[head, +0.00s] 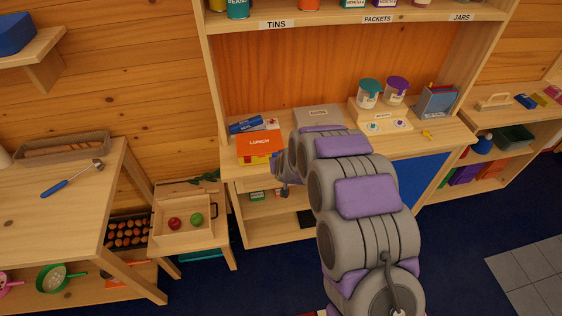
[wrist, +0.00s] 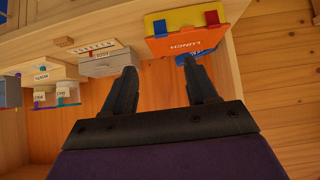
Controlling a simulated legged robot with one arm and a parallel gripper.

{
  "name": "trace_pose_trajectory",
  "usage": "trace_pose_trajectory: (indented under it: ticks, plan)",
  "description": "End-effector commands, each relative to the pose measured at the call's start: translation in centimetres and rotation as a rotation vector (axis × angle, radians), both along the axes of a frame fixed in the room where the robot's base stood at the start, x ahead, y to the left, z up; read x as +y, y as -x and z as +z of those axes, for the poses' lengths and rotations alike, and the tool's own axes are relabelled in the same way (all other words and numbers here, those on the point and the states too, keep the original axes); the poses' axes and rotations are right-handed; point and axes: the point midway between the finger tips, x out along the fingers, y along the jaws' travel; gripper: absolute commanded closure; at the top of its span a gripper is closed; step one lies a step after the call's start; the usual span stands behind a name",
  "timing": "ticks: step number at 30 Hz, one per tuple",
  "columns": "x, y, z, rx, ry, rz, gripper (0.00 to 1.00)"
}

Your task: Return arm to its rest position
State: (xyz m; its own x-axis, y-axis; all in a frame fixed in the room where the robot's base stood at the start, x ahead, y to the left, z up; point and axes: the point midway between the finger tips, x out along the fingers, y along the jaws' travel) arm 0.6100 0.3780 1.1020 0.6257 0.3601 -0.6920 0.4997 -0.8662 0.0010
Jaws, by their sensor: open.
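My gripper is open and empty; its two dark fingers stand apart in the wrist view (wrist: 160,66). In the head view its end (head: 284,178) is at the front of the wooden cabinet's counter, beside the orange lunch box, and partly hidden by my arm. The orange lunch box (head: 260,144) sits on the counter's left part. In the wrist view the lunch box (wrist: 186,42) appears beyond the fingertips, with yellow, red and blue parts along its edge. I cannot tell whether the gripper touches it. My grey and purple arm reaches forward from the lower right of the head view.
A grey box (head: 318,115), a stand with two lidded jars (head: 369,93) and a blue-grey holder (head: 437,101) stand on the counter. A wooden table (head: 60,205) is at left. A wooden tray (head: 183,222) holds a red and a green fruit. Open floor (head: 205,285) lies in front.

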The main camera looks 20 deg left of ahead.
Motion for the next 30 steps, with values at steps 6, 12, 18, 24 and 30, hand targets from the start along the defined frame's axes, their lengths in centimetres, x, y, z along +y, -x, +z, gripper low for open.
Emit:
trace_pose_trajectory:
  ticks: [6,12,18,24,30]
  plan:
    - [0.0,0.0,0.0,0.0,0.0,0.0,0.43]
    - [0.0,0.0,0.0,0.0,0.0,0.0,0.43]
    - [-1.3,0.2,0.6,0.026,0.003,-0.009,0.43]
    - [-6.0,2.3,3.2,0.134,0.016,-0.036,0.43]
    - [-11.9,6.0,5.5,0.263,0.048,-0.073,0.43]
